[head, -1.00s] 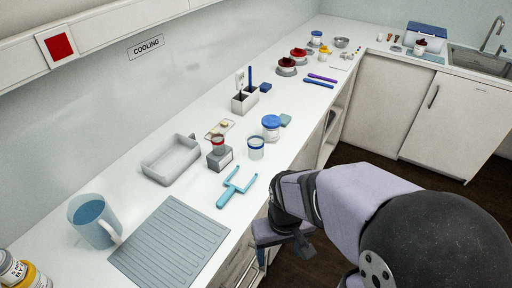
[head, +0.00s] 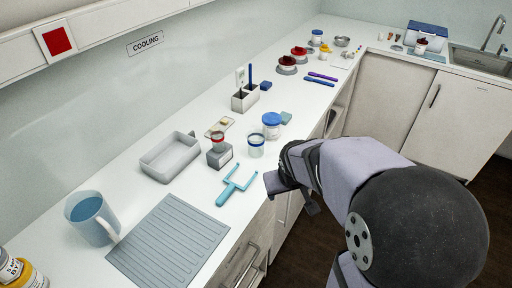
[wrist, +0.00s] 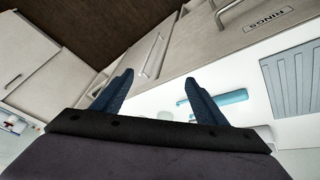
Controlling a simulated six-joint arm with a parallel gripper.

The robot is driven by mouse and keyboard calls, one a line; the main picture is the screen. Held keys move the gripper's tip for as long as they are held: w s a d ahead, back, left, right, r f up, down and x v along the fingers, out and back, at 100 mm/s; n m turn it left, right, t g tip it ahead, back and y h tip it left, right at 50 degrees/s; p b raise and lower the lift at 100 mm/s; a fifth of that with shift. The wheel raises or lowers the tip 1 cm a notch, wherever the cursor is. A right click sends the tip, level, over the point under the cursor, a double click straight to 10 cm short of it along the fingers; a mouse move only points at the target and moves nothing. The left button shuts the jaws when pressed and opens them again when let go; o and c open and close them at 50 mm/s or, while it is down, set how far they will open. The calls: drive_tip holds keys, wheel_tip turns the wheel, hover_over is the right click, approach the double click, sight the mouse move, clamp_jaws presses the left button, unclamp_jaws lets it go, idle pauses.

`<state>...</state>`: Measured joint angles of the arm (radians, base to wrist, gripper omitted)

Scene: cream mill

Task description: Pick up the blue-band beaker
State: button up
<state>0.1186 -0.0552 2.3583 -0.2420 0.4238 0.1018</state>
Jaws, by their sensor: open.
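My gripper (head: 283,187) is in front of the counter edge, to the right of and nearer than the beaker, and touches nothing. In the wrist view my gripper (wrist: 157,92) shows two dark blue fingers spread apart with nothing between them. The beaker cannot be made out clearly in the wrist view.
A light-blue forked tool (head: 237,186) lies in front. A grey tray (head: 170,158), a ribbed mat (head: 168,240) and a blue jug (head: 93,219) are further left. Drawer handles (head: 246,266) line the counter front.

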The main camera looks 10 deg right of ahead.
drive_tip(key=w+d+n+t+b, duration=0.1)
drive_tip(key=w+d+t, duration=0.15)
drive_tip(key=w, duration=0.55)
drive_tip(key=w+d+t+b, duration=0.1)
drive_tip(key=w+d+t, duration=0.1)
drive_tip(key=w+t, duration=0.35)
drive_tip(key=n+t+y+b, duration=0.3)
drive_tip(key=n+y, duration=0.1)
drive_tip(key=y, duration=0.4)
hover_over(262, 146)
drive_tip(key=s+d, duration=0.3)
drive_tip(key=shift+s+a+f+n+y, duration=0.3)
drive_tip(key=shift+s+a+f+y, duration=0.3)
drive_tip(key=shift+y, duration=0.4)
wheel_tip(262, 146, down, 3)
drive_tip(key=shift+r, duration=0.1)
drive_tip(key=shift+f, duration=0.6)
drive_tip(key=shift+x, duration=1.05)
drive_tip(key=shift+w+a+r+p, duration=0.25)
drive_tip(key=shift+w+p, duration=0.15)
drive_tip(key=shift+p, duration=0.2)
drive_tip(key=shift+p+x, duration=0.8)
drive_tip(key=shift+x, duration=1.35)
drive_tip(key=shift+d, duration=0.2)
drive_tip(key=shift+c, duration=0.2)
